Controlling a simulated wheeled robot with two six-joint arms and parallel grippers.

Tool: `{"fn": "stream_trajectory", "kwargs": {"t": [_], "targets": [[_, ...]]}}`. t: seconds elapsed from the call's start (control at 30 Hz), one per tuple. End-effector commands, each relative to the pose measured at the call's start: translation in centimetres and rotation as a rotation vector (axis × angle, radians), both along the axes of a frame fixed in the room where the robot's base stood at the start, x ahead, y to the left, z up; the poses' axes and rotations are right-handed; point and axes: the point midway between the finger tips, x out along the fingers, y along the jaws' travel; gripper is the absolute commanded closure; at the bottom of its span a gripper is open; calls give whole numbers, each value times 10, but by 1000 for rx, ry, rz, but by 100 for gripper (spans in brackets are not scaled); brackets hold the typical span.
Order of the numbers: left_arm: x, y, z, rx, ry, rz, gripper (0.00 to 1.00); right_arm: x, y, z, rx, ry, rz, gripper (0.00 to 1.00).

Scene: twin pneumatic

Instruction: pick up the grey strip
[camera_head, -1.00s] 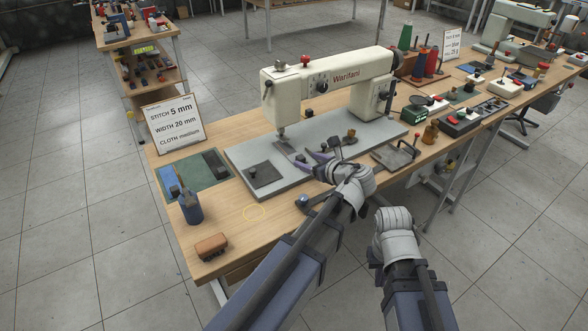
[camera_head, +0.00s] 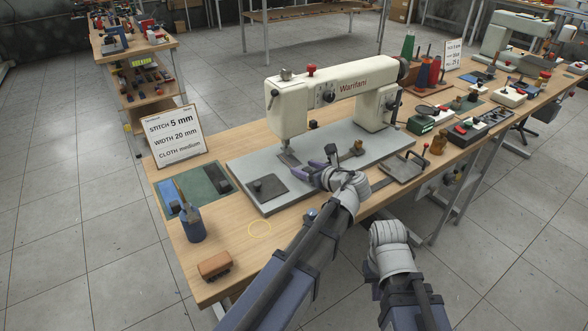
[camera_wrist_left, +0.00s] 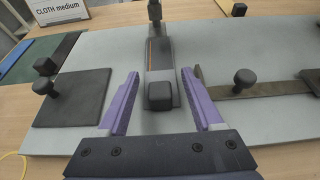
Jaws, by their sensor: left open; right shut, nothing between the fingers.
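A grey strip (camera_wrist_left: 160,60) with a dark block (camera_wrist_left: 160,95) on its near end lies on the grey machine plate, running back under the needle in the left wrist view. In the head view its far part shows under the needle (camera_head: 288,158). My left gripper (camera_wrist_left: 160,75) is open, with one purple finger on each side of the strip and gaps between. In the head view the left gripper (camera_head: 313,168) is over the plate in front of the machine. The wrist of my right arm shows at the front of the table; its fingers are hidden.
The sewing machine (camera_head: 335,95) stands behind the strip. A dark square plate with a knob (camera_wrist_left: 70,98) lies to the left, and a brownish bar with a knob (camera_wrist_left: 265,90) to the right.

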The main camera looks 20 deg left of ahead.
Motion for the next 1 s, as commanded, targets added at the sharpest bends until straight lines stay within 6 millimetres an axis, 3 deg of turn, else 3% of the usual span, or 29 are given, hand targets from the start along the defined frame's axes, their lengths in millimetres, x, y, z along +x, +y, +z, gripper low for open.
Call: {"fn": "stream_trajectory", "kwargs": {"t": [0.33,0.9,1.0], "targets": [[5,1,-6,0,0,-2,34,0,0,-6,0,0,0,100],[5,1,-6,0,0,-1,98,0,0,-6,0,0,0,100],[5,1,-6,0,0,-1,99,0,0,-6,0,0,0,100]]}}
